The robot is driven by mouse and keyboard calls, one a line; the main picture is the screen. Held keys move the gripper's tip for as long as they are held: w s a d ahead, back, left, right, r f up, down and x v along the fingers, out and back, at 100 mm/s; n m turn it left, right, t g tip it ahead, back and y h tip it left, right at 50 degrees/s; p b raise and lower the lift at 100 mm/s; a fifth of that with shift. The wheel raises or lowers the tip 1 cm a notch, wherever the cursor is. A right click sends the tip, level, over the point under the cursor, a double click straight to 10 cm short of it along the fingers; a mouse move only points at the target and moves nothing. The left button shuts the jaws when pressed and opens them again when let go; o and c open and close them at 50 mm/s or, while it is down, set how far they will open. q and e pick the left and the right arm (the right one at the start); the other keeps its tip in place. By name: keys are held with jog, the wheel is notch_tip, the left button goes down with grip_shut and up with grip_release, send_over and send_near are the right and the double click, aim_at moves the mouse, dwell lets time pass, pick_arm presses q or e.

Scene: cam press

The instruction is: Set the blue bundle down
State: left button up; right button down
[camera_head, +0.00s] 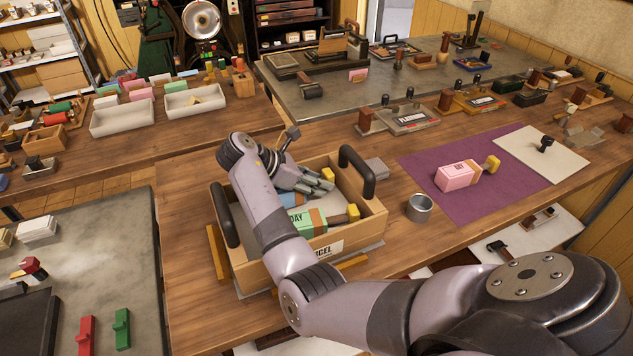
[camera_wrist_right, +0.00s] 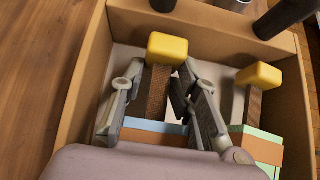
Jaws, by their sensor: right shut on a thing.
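My right gripper (camera_head: 312,184) reaches down into a wooden box (camera_head: 372,207) with black handles. It also shows in the wrist view (camera_wrist_right: 160,105), shut on the blue bundle (camera_wrist_right: 152,127). The blue bundle has a brown part and a yellow knob, and its blue end shows in the head view (camera_head: 291,199), partly hidden by the gripper. It is inside the box; I cannot tell whether it touches the floor. A green bundle (camera_head: 303,223), also with a yellow knob, lies beside it and shows in the wrist view (camera_wrist_right: 262,150). My left gripper is not in view.
A metal cup (camera_head: 419,208) stands right of the box. A pink bundle (camera_head: 459,176) lies on a purple mat (camera_head: 485,203) with bare room around it. Stamps and a Flourish plate (camera_head: 408,118) stand behind. White trays (camera_head: 122,114) are at the back left.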

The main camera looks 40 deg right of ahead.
jog(key=shift+f, duration=0.55)
jog(key=c, duration=1.1)
grip_release()
jog(key=v, duration=1.2)
